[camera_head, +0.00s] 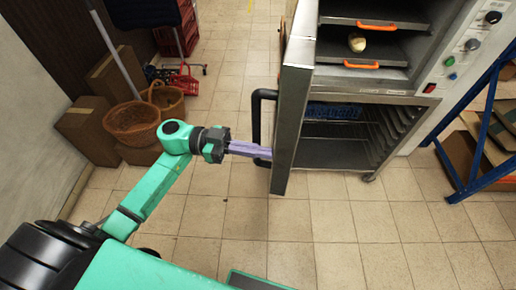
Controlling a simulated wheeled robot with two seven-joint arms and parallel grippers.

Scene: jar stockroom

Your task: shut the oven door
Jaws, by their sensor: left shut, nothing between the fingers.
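The oven (360,90) is a steel cabinet at the upper right, with racks inside and knobs on its right panel. Its door (292,110) stands wide open, swung out toward me on the left side of the cabinet. A black bar handle (256,122) is on the door's left-facing side. My left gripper (262,151) is shut, with its purple fingers pointing right at the lower end of the handle. Whether the fingertips touch the handle or door cannot be told. My right gripper is not in view.
Wicker baskets (132,124) and cardboard boxes (84,122) stand at the left. A red crate (178,40) is behind them. A blue-framed shelf (462,150) stands at the right. An orange-handled tray with a bread roll (357,43) is inside the oven. The tiled floor in front is clear.

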